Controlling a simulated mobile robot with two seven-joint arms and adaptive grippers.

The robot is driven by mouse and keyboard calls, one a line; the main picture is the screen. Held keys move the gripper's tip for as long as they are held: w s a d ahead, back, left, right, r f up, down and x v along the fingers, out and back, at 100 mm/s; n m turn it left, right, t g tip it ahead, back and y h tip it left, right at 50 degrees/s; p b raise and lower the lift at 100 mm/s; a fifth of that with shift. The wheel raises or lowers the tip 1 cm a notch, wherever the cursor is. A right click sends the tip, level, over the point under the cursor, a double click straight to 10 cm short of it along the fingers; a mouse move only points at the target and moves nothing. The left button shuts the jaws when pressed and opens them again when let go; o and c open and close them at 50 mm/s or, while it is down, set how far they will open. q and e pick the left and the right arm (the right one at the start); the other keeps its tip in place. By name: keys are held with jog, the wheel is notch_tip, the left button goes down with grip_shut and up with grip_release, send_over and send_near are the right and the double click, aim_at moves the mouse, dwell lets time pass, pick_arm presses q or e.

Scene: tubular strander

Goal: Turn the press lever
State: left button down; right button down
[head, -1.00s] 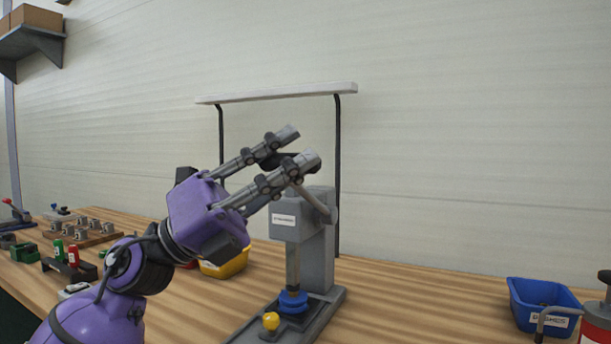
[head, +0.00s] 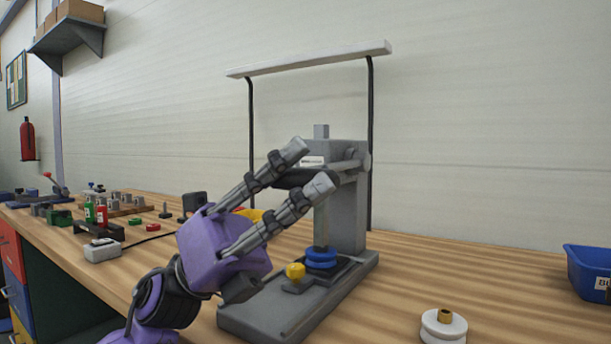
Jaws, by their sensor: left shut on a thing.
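The grey press (head: 345,215) stands on the wooden bench, with a white label on its head and a long base plate. Its lever (head: 345,167) runs left from a hub on the right side of the head, tilted slightly downward to the left, and ends in a dark grip. My purple left gripper (head: 310,167) is in front of the head, its grey fingers shut on the lever's grip. The fingers partly hide the head and grip. A blue round piece (head: 321,259) and a yellow knob (head: 295,271) sit on the base. My right gripper is not in view.
A white spool (head: 443,327) stands at the bench's front edge and a blue bin (head: 590,270) at the right. A lamp frame (head: 310,60) rises behind the press. Several small tools and parts crowd the bench at left. The bench right of the press is mostly clear.

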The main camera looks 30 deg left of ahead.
pick_arm(q)
jog(key=shift+w+d+f, duration=0.1)
jog(key=shift+f, duration=0.1)
jog(key=c, duration=1.6)
grip_release()
jog(key=shift+w, duration=0.1)
jog(key=shift+o, duration=0.2)
jog(key=v, duration=1.2)
